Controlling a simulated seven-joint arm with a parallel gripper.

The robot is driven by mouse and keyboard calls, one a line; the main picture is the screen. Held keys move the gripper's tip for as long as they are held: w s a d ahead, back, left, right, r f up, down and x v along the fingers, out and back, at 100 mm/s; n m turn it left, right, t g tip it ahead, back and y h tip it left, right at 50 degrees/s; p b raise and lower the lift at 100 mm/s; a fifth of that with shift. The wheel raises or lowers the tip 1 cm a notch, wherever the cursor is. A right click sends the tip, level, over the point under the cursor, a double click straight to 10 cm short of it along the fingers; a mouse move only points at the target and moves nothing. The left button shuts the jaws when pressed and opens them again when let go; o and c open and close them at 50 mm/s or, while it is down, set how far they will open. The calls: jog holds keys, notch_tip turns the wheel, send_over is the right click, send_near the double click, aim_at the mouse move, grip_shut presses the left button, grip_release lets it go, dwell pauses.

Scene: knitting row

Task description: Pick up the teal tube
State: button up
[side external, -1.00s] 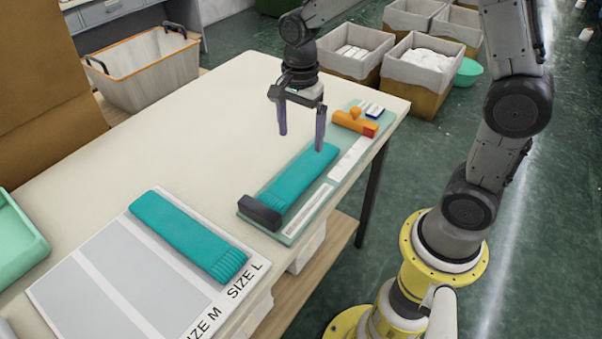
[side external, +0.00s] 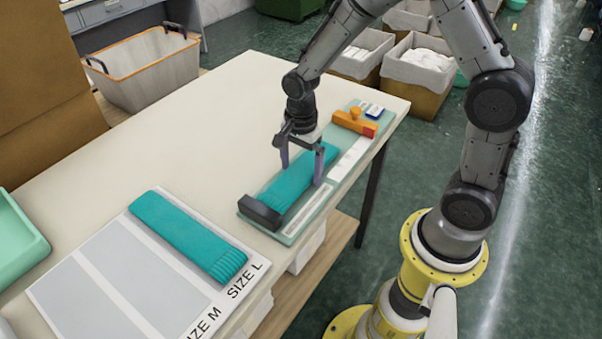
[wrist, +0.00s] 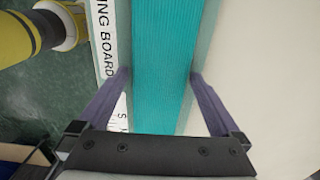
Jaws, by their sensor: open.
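A teal ribbed knit tube (side external: 298,177) lies flat on a pale green measuring board near the table's right edge. In the wrist view the teal tube (wrist: 162,65) runs lengthwise between my two fingers. My gripper (side external: 301,172) is open and straddles the tube, one purple finger on each side. In the wrist view my gripper (wrist: 160,75) shows a gap on both sides of the fabric. A second teal tube (side external: 188,235) lies on the SIZE L strip of the sorting mat.
The board (side external: 312,207) has a dark end block (side external: 260,212) at its near end and an orange tool (side external: 355,122) at its far end. The size mat (side external: 75,295) lies to the left. The middle of the table (side external: 190,135) is clear.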

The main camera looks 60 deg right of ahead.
jog(key=c, duration=1.2)
